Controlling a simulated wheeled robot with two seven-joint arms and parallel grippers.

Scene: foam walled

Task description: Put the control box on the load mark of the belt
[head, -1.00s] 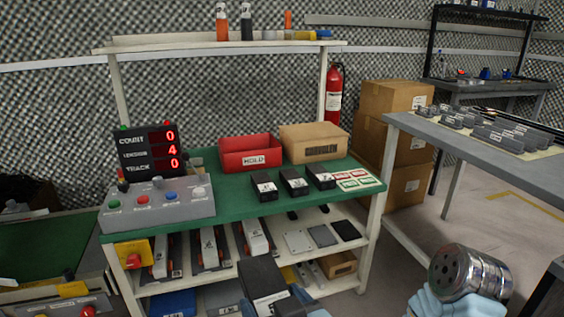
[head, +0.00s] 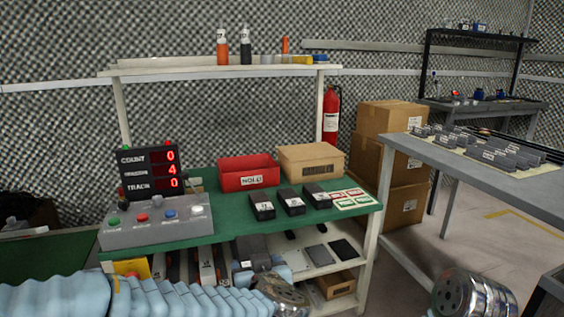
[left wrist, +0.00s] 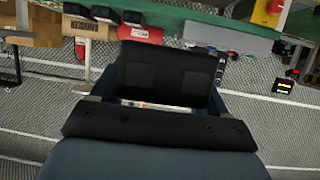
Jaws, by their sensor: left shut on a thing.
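My left gripper (left wrist: 160,103) is shut on a black box, which I take to be the control box (left wrist: 165,68). In the head view the dark held box (head: 252,247) shows in front of the green-topped bench's lower shelf, above my left wrist. The fingers are mostly hidden there. My left arm crosses the bottom from the left. My right wrist shows at the bottom right, but its gripper is out of view. I cannot make out a load mark. A green surface (head: 45,252) at the lower left may be the belt; I cannot tell.
The bench (head: 225,228) carries a button panel (head: 155,226), a count display (head: 150,172), a red bin (head: 248,173), a cardboard box (head: 311,161) and three black boxes (head: 291,201). A grey table (head: 470,172) stands at right, with cartons (head: 392,150) between.

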